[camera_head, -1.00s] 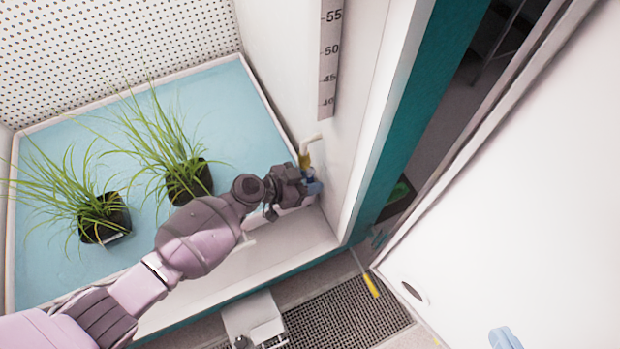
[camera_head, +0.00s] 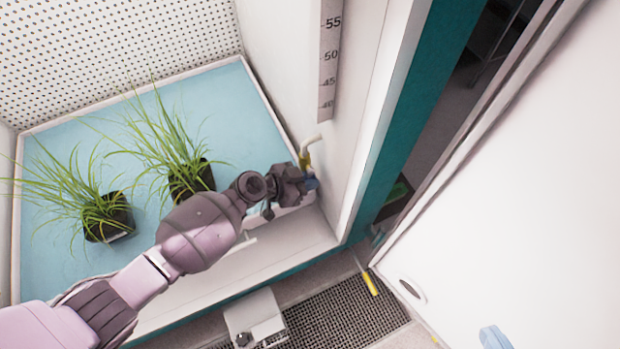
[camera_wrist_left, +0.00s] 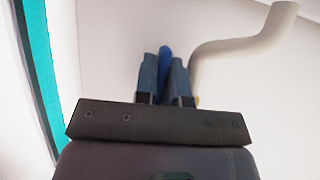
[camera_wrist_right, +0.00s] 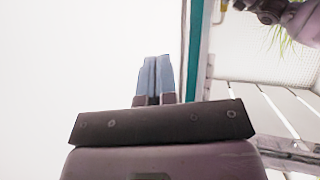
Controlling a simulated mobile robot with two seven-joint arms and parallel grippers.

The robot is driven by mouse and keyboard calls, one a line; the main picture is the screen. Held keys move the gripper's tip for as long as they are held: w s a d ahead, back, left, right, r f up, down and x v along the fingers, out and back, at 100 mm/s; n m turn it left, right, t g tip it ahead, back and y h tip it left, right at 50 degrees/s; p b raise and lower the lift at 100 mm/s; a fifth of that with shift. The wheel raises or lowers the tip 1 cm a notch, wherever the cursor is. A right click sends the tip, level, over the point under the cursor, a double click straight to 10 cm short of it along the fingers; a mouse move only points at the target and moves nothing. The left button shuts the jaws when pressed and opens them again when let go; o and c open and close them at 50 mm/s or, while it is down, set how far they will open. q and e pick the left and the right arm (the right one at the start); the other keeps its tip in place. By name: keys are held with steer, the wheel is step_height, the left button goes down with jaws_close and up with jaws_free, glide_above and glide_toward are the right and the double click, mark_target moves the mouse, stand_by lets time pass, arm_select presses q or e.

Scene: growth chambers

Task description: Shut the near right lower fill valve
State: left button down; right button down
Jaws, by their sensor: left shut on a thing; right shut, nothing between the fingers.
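The fill valve is on the chamber's right inner wall, with a cream pipe (camera_head: 310,143) and a yellowish body (camera_head: 304,160). Its blue handle shows in the left wrist view (camera_wrist_left: 165,58) between my left gripper's fingers (camera_wrist_left: 164,78). In the head view my left gripper (camera_head: 308,183) is at the valve, just below the pipe, and hides most of the handle. It is shut on the handle. The pipe also bends away at the right of the left wrist view (camera_wrist_left: 240,46). My right gripper (camera_wrist_right: 155,76) is shut and empty, in front of a white panel; only its blue fingertips show in the head view (camera_head: 493,338).
Two potted grasses (camera_head: 108,217) (camera_head: 190,180) stand on the blue tray floor (camera_head: 235,125) left of the valve. A scale strip (camera_head: 329,60) is on the wall above the pipe. A white door panel (camera_head: 530,170) fills the right. A grey box (camera_head: 255,318) sits low by a floor grate (camera_head: 340,325).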

arm_select(q)
steer(key=shift+s+a+r+g+y+p, duration=0.1)
steer(key=shift+a+r+g+y+p, duration=0.2)
steer(key=shift+y+p, duration=0.65)
steer(key=shift+s+a+r+g+y+p, duration=0.1)
steer(key=shift+a+g+y+p, duration=0.3)
steer(key=shift+y+p, duration=0.55)
steer(key=shift+s+a+r+g+y+p, duration=0.15)
steer(key=shift+a+g+y+p, duration=0.2)
steer(key=shift+y+p, duration=0.55)
arm_select(e)
steer(key=shift+a+r+n+g, duration=0.25)
steer(key=shift+r+n+g, duration=0.2)
steer(key=shift+g, duration=0.55)
arm_select(q)
steer(key=shift+f, duration=0.1)
steer(key=c, duration=1.2)
jaws_free()
arm_select(e)
steer(key=shift+r, duration=0.1)
